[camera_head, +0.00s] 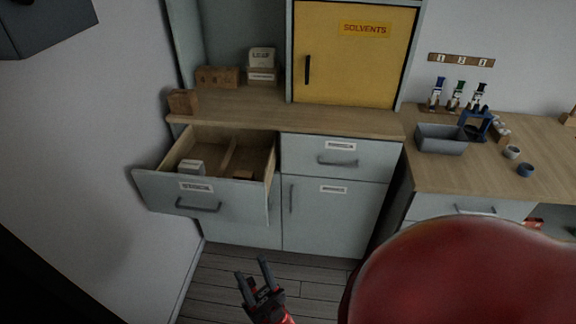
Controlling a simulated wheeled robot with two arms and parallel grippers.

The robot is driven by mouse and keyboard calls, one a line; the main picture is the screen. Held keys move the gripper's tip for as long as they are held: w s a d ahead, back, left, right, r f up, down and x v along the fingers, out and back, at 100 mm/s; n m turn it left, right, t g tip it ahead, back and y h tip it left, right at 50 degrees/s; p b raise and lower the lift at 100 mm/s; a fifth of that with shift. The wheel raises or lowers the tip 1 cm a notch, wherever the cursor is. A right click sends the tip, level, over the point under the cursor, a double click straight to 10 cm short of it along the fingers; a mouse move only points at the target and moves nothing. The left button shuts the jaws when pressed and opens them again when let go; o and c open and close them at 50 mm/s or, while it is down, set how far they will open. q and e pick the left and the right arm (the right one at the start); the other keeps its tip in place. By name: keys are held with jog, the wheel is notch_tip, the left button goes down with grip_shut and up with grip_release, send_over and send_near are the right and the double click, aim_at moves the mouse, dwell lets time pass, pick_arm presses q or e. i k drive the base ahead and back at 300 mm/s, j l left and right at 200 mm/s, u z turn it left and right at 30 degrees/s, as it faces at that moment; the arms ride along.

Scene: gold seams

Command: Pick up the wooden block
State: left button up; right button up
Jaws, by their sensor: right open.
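A small brown wooden-looking block (183,101) sits at the left front end of the cabinet counter, above the open drawer. Another small brown piece (243,174) lies inside the open drawer (163,193), in its right part. I cannot tell for sure which of them is the task's block. My right gripper (251,268) is open and empty, its two dark fingers pointing up in the picture. It shows below and in front of the drawer, over the floor, apart from both brown pieces. My left gripper is not in view.
Brown boxes (218,76) and a pale labelled box (261,58) stand at the back of the counter (240,108). A yellow solvents door (352,55) is shut. The pulled-out drawer juts forward. A grey bin (440,138) and bottles stand on the right bench.

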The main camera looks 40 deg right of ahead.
aim_at(239, 174)
jog(key=i+j+z, duration=0.1)
jog(key=z, duration=0.3)
jog(key=i+j+z, duration=0.1)
jog(key=j+z, duration=0.45)
jog(key=z, duration=0.2)
jog(key=i, duration=0.05)
